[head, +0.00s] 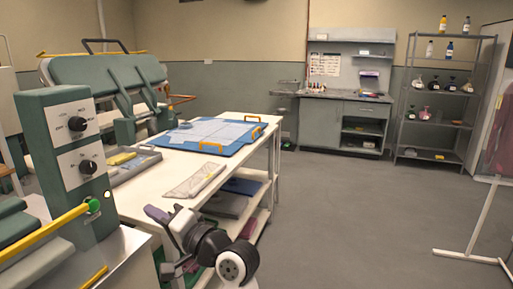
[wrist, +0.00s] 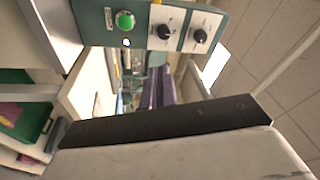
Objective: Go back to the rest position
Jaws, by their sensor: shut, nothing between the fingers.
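My gripper (head: 159,213) is at the lower middle of the head view, in front of the near end of the white table (head: 152,187). Its dark fingers look shut, with nothing held. My white and black wrist is behind it. The panel also shows in the wrist view (wrist: 146,36), turned sideways, with a green button and two black knobs.
A green padded press (head: 98,70) stands behind. A workbench (head: 328,124) and bottle shelf (head: 440,152) are at the back. A white stand (head: 483,219) is right; floor between is clear.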

